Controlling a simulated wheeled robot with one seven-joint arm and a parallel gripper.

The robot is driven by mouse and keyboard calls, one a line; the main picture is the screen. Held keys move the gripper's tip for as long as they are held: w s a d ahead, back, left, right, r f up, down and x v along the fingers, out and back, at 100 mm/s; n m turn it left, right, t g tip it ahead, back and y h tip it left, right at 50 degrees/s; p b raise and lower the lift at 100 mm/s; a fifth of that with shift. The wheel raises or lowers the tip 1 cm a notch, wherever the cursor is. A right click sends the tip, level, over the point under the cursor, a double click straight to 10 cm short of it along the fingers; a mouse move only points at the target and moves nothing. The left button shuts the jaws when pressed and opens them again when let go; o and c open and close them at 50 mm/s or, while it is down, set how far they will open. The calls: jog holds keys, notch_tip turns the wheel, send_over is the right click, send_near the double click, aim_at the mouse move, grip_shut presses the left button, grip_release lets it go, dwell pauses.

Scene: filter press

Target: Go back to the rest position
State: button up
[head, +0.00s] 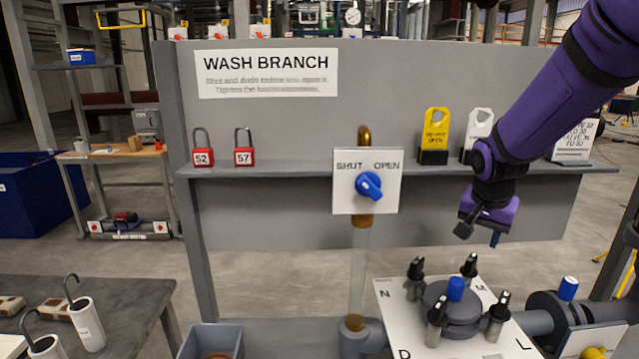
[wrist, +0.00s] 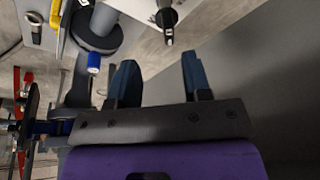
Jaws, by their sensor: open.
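My gripper (head: 478,236) hangs from the purple arm at the right of the head view, in front of the grey panel and above the white valve plate (head: 465,345). In the wrist view its two blue fingers (wrist: 154,78) stand apart with nothing between them. The gripper touches nothing that I can see. The blue handle (head: 369,186) on the SHUT/OPEN plate (head: 345,203) is to its left. The round flange with a blue cap (head: 456,289) is below it.
A shelf (head: 290,171) carries red padlocks 52 (head: 203,157) and 57 (head: 244,156), a yellow tag (head: 435,130) and a white tag (head: 480,128). Black-topped clamps (head: 415,270) ring the flange. A dark table (head: 130,295) with white cylinders stands at lower left, a grey bin (head: 212,338) beside it.

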jog(key=s+a+r+n, duration=0.1)
jog(key=s+r, duration=0.3)
jog(key=s, duration=0.4)
jog(key=s+a+r+n+t+y, duration=0.1)
jog(key=s+r+n, duration=0.3)
jog(key=s, duration=0.4)
jog(key=s+a+r+n+t+y, duration=0.1)
jog(key=s+a+r+n, duration=0.1)
jog(key=s, duration=0.7)
notch_tip(320, 180, up, 2)
jog(key=shift+a+r+n, duration=0.2)
jog(key=shift+a+n, duration=0.2)
jog(key=shift+n, duration=0.3)
